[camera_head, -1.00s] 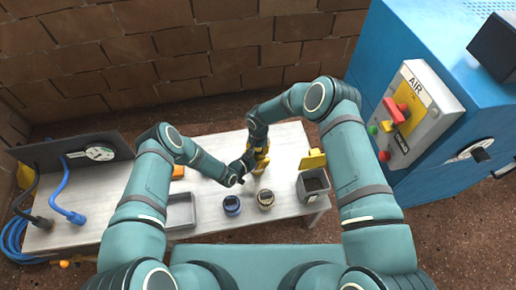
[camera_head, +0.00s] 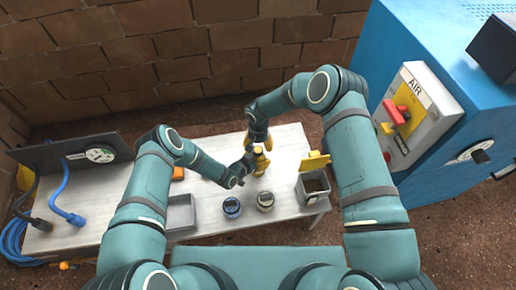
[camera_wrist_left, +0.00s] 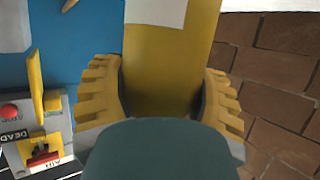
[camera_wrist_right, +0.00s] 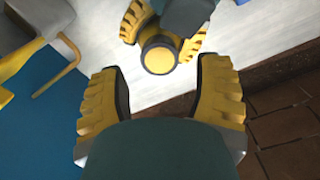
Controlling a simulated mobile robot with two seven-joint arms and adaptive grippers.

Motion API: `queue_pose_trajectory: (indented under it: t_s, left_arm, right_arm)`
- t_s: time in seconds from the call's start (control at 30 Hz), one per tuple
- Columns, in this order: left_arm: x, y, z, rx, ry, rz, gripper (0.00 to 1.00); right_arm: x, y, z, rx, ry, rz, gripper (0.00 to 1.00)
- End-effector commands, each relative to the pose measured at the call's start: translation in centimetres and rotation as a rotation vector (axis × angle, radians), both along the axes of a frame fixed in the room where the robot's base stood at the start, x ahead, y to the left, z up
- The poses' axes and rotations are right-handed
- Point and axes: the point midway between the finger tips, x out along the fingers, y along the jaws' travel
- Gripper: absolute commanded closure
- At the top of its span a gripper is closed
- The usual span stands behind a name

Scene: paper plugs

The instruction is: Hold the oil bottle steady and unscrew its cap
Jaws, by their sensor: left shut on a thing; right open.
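The yellow oil bottle (camera_head: 261,165) stands on the bench, partly hidden by my arms. My left gripper (camera_head: 252,163) is shut on its body from the left. In the left wrist view the bottle's yellow body (camera_wrist_left: 170,70) with a white label sits between both fingers. The round yellow cap (camera_wrist_right: 160,55) shows end-on in the right wrist view, with the left gripper's yellow fingers around the bottle below it. My right gripper (camera_wrist_right: 160,95) is open and empty, above the cap and apart from it. In the head view the right gripper (camera_head: 259,138) is just behind the bottle top.
A blue-labelled jar (camera_head: 232,207) and a tan jar (camera_head: 265,201) stand in front of the bottle. A grey tray (camera_head: 181,212) is to the left. A blue machine (camera_head: 440,40) stands right of the bench.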

Motion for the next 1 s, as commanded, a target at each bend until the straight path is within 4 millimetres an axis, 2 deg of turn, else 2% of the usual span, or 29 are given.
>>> queue_pose_trajectory:
  t_s: [0.07,0.1,0.27,0.37,0.8,1.0]
  left_arm:
    - [0.0,0.0,0.0,0.000,0.000,0.000,1.00]
    - [0.0,0.0,0.0,0.000,0.000,0.000,1.00]
    - [0.0,0.0,0.0,0.000,0.000,0.000,1.00]
    - [0.0,0.0,0.0,0.000,0.000,0.000,1.00]
    - [0.0,0.0,0.0,0.000,0.000,0.000,1.00]
    - [0.0,0.0,0.0,0.000,0.000,0.000,1.00]
  right_arm:
    - [0.0,0.0,0.5,-0.001,0.000,0.001,0.35]
    - [0.0,0.0,0.5,-0.001,0.000,0.001,0.31]
    - [-0.1,0.0,0.7,-0.001,0.001,-0.065,0.31]
    - [-0.1,0.0,1.1,-0.004,0.003,-0.189,0.31]
    - [-0.2,0.1,3.4,-0.007,0.001,-0.992,0.31]
    - [-0.1,0.0,3.9,-0.004,-0.001,-1.163,0.31]
